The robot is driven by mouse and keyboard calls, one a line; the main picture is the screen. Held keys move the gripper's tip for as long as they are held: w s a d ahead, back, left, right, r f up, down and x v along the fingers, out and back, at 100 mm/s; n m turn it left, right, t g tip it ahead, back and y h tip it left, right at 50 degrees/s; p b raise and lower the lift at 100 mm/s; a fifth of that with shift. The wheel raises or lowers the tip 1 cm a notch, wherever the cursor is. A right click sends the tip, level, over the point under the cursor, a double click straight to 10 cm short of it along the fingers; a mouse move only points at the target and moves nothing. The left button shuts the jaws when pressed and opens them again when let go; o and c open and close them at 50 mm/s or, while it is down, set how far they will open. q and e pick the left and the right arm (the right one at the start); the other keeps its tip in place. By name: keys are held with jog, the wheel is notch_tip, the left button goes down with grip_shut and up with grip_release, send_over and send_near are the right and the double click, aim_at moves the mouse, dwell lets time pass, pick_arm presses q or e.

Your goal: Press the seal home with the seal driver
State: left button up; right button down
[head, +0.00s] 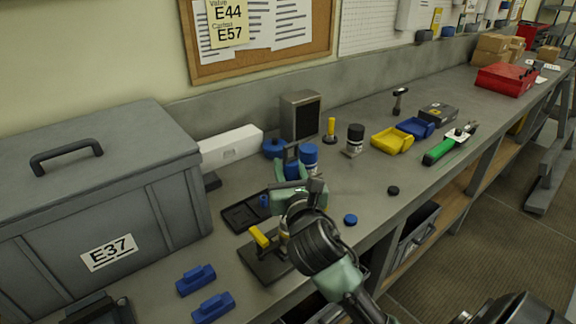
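My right arm comes in from the bottom right. Its gripper (292,193) is over the middle of the bench, beside and above a dark fixture plate (262,267). The arm hides part of that plate, and the fingertips are too hidden to show whether they hold anything. A yellow lever-like handle (260,238) and a pale round part (284,233) are on the plate. A yellow-handled tool (331,129), possibly the seal driver, stands upright on a dark foot at the back. A small black round piece (393,190), possibly a seal, lies on the bench. My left gripper is not clearly in view.
A large grey case (100,200) fills the left. A dark tray (245,213), two blue blocks (213,306) and a blue cap (350,219) lie nearby. Yellow (391,141) and blue bins, a green-handled tool (440,151) and a hammer (399,101) are farther right. Bench right of the arm is mostly clear.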

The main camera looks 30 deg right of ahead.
jog(key=shift+f, duration=0.1)
jog(key=shift+f, duration=0.35)
jog(key=shift+f+b, duration=0.3)
jog(key=shift+f, duration=0.1)
dwell(0.4)
jog(key=shift+f, duration=0.7)
dwell(0.9)
